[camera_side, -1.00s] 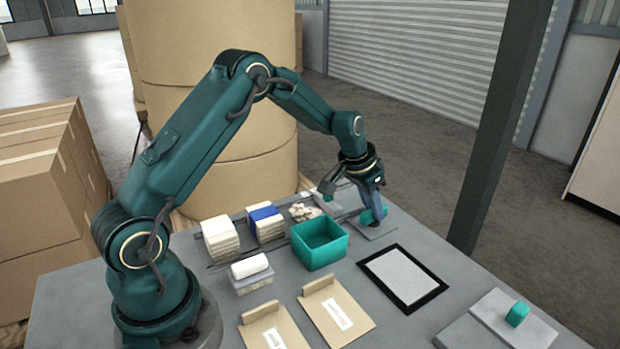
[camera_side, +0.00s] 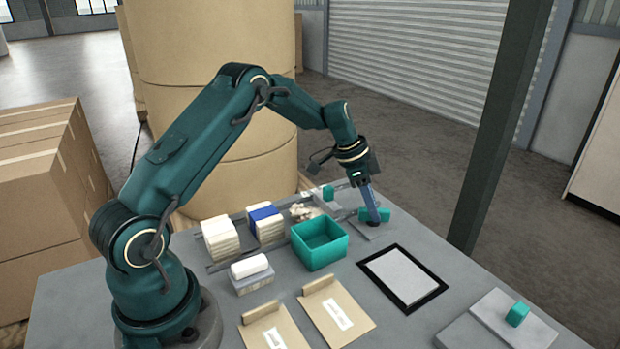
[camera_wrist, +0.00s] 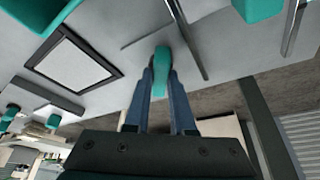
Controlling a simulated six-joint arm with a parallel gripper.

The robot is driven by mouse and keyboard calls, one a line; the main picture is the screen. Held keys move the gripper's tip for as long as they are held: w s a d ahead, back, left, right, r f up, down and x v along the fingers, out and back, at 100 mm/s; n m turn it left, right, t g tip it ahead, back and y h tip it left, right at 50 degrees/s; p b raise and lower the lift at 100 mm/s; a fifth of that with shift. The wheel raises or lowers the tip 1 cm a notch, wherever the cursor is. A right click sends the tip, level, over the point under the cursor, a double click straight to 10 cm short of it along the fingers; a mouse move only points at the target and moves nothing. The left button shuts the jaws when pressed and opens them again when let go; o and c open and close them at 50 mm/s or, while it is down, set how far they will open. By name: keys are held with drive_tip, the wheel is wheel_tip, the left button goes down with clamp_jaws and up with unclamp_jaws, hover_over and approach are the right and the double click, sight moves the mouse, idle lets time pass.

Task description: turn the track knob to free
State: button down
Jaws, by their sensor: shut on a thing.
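The track knob (camera_side: 385,214) is a teal bar-shaped handle on a flat grey plate at the far side of the table. My gripper (camera_side: 374,214) points down at it, and its blue fingers are shut on it. In the wrist view the knob (camera_wrist: 161,65) sits between the two fingers, its rounded end showing past them. The fingers hide the knob's middle in the side view. I cannot read any marks around it.
A teal open bin (camera_side: 320,257) stands left of the knob. A second small teal piece (camera_side: 328,193) is by the rails behind. A black-framed grey panel (camera_side: 403,277) lies in front.

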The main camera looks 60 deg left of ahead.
drive_tip(key=m+g+h, duration=0.1)
drive_tip(key=m, duration=0.2)
drive_tip(key=shift+w+a+m, duration=0.1)
drive_tip(key=shift+m, duration=0.2)
drive_tip(key=shift+m+g, duration=0.3)
drive_tip(key=shift+m, duration=0.5)
drive_tip(key=shift+m+g+h, duration=0.3)
drive_tip(key=shift+m+g, duration=0.1)
drive_tip(key=shift+m, duration=0.6)
drive_tip(key=c, duration=0.8)
unclamp_jaws()
drive_tip(key=shift+o, duration=0.2)
drive_tip(key=shift+n+t, duration=0.3)
drive_tip(key=shift+n, duration=0.5)
